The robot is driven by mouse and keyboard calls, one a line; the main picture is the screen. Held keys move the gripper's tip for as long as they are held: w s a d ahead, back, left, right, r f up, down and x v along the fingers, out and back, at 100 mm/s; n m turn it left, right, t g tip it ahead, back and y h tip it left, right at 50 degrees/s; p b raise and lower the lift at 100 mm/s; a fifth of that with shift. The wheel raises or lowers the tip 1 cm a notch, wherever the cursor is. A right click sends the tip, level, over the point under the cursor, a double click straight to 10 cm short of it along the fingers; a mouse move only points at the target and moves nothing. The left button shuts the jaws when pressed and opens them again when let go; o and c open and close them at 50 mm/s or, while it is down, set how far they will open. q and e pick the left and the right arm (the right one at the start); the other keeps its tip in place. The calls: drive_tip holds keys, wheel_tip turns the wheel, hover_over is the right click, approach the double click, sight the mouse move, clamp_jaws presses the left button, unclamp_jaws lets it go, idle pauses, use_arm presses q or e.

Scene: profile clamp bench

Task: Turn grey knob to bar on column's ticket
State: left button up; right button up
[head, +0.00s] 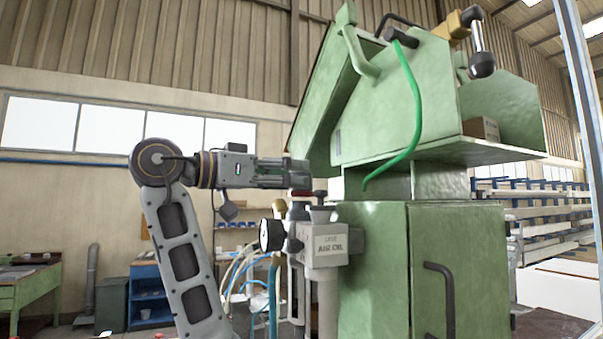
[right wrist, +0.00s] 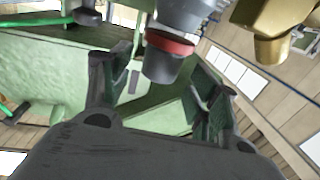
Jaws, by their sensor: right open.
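My right gripper (head: 297,174) is open, its fingers pointing right beside the green machine. A grey knob with a red band (head: 301,194) sits just below the fingertips, above the pale air unit (head: 325,246) and its dial gauge (head: 271,235). In the right wrist view the red-banded grey knob (right wrist: 168,58) shows between the two spread fingers, with space on both sides; I cannot tell how deep it lies between them. A second grey knob (head: 320,213) tops the air unit's block. The column's ticket and its bar are not readable in these views. My left gripper is not in view.
The green machine (head: 375,270) stands close on the right, with a black door handle (head: 440,300) and a hanging green hose (head: 415,105). Hoses (head: 245,270) hang left of the air unit. A brass fitting (right wrist: 275,25) is near the knob.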

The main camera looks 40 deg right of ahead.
drive_tip(key=shift+s+d+p, duration=0.15)
drive_tip(key=shift+d+p, duration=0.05)
drive_tip(key=shift+d, duration=0.65)
drive_tip(key=shift+s+d+p, duration=0.1)
drive_tip(key=shift+d+p, duration=0.05)
drive_tip(key=shift+d, duration=0.65)
drive_tip(key=c, duration=1)
drive_tip(key=shift+c, duration=0.2)
